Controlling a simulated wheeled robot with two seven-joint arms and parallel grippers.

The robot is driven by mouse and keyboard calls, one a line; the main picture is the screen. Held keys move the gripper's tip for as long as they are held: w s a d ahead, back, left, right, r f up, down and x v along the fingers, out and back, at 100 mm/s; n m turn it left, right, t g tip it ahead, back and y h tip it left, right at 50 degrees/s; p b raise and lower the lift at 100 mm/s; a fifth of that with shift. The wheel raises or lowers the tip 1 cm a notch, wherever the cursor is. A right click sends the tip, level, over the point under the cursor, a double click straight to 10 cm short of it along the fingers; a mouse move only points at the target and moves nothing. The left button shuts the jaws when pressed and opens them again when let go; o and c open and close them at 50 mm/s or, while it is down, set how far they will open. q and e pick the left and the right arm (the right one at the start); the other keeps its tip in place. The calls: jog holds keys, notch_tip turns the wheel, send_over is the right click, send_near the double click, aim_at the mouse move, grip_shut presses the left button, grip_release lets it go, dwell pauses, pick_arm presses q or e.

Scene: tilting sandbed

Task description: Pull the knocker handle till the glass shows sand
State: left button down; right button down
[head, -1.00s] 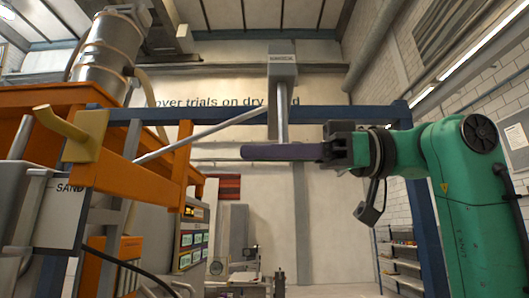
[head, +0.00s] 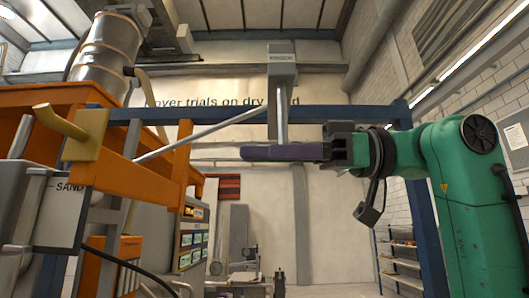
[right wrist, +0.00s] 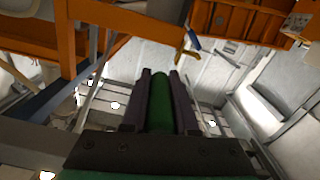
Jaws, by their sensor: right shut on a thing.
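My right gripper (head: 290,152) reaches in from the right in the head view, its dark purple fingers level. In the right wrist view, it (right wrist: 160,100) is shut on a green round handle (right wrist: 160,108) lying lengthwise between the fingers. In the head view the fingers hide this handle. A grey post (head: 282,115) comes down behind the fingers from a grey box with an unreadable label; I cannot tell whether it joins the handle. A grey panel marked SAND (head: 62,215) is at the lower left; I cannot make out sand in a glass there. My left gripper is out of view.
An orange frame (head: 150,185) fills the left, with a yellow lever (head: 62,122) on its near corner. A blue beam (head: 350,113) crosses behind my gripper. A thin grey rod (head: 200,132) slants to the left. A control cabinet (head: 190,245) stands beyond.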

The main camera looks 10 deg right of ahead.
notch_tip(320, 180, down, 5)
jog(key=b, duration=0.3)
jog(key=shift+w+a, duration=0.1)
jog(key=c, duration=0.7)
grip_release()
jog(key=shift+a, duration=0.1)
jog(key=b+v, duration=0.1)
jog(key=v, duration=1.3)
jog(key=shift+d, duration=0.25)
